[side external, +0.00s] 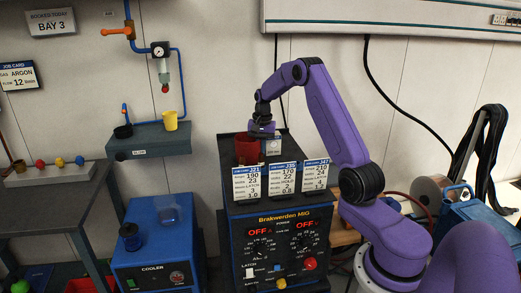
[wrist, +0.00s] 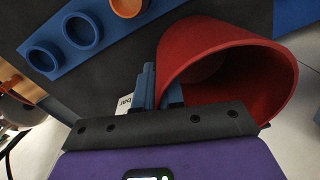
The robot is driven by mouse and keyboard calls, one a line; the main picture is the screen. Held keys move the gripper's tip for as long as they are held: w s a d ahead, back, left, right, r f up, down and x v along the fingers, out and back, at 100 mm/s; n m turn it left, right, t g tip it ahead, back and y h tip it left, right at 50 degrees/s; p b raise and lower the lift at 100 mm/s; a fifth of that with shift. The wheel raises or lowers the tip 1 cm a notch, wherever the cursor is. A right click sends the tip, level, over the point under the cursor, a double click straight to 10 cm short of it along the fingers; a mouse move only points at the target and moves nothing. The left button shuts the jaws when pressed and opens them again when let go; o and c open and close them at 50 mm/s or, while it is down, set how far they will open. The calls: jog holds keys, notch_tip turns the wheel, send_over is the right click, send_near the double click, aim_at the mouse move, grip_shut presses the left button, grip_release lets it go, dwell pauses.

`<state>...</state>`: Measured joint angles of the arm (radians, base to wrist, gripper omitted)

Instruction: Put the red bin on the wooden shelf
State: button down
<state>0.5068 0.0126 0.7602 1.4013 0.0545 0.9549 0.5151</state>
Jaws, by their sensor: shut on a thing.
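The red bin (side external: 247,152) is at the top of the blue welder in the side view, its lower part hidden behind job cards. In the wrist view the red bin (wrist: 226,62) is large and tilted in the picture, its open mouth toward the lower right. My gripper (side external: 262,133) is at the bin's upper right edge. In the wrist view its blue-grey fingers (wrist: 158,90) are shut on the bin's near wall. I cannot tell whether the bin touches the welder top. A wooden surface (side external: 346,238), perhaps the wooden shelf, shows partly behind the welder's right side.
The blue welder (side external: 279,240) carries upright job cards (side external: 283,178). A grey wall shelf (side external: 150,141) holds a yellow cup (side external: 170,121) and a dark cup (side external: 123,131). The blue cooler (side external: 157,257) stands left. A reel (side external: 427,195) and hanging straps (side external: 482,150) are at right.

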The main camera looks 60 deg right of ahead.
jog(key=c, duration=1.7)
grip_release()
jog(key=shift+f, duration=0.15)
jog(key=o, duration=0.4)
jog(key=shift+o, duration=0.2)
